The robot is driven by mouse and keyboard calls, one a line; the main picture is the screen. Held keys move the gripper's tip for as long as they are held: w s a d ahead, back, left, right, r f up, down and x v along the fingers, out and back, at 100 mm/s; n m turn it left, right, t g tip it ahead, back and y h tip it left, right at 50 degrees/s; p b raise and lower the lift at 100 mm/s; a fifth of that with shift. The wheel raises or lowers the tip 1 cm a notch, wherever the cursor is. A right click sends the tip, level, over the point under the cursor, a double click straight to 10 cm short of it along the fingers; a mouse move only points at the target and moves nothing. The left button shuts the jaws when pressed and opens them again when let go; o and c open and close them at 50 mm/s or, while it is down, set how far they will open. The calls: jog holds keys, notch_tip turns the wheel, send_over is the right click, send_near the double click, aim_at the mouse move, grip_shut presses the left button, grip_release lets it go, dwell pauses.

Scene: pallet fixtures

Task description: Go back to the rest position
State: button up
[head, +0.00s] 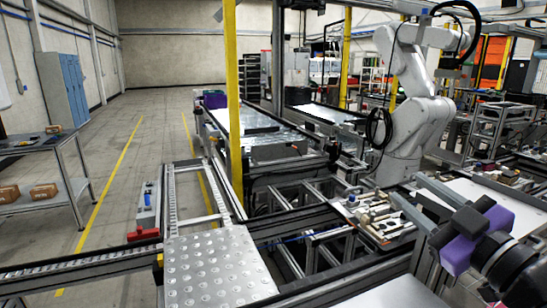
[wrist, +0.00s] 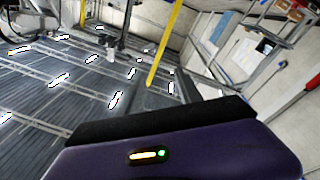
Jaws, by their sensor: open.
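My gripper (head: 409,189) shows at the lower right of the head view, with a purple and black body and two grey fingers pointing to the upper left. The fingers are apart and I see nothing between them. They appear in front of a tray of metal parts (head: 372,222); the height between them is hard to judge. In the wrist view the purple body of my gripper fills the bottom, with a small lit indicator; the fingertips are not visible there.
A white robot arm (head: 408,125) stands behind the tray. A yellow post (head: 233,100) rises near the middle. A studded metal plate (head: 218,270) lies on the conveyor frame at the front. A table with boxes (head: 40,190) stands at the left; the floor between is open.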

jog(key=s+d+r+m+t+h, duration=0.15)
jog(key=s+m+t+h, duration=0.3)
jog(key=m, duration=0.45)
jog(key=s+a+f+g, duration=0.2)
jog(key=s+f, duration=0.8)
jog(key=s, duration=0.2)
jog(key=s+a+f+g+h, duration=0.1)
jog(key=s+a+f+g, duration=0.2)
jog(key=s+f, duration=0.7)
jog(key=s+a+f+m+g, duration=0.1)
jog(key=s+a+f+g, duration=0.1)
jog(key=s+f, duration=0.9)
jog(key=s+g, duration=0.1)
jog(key=s, duration=0.2)
jog(key=shift+s+a, duration=0.15)
jog(key=shift+a, duration=0.1)
jog(key=shift+g, duration=0.25)
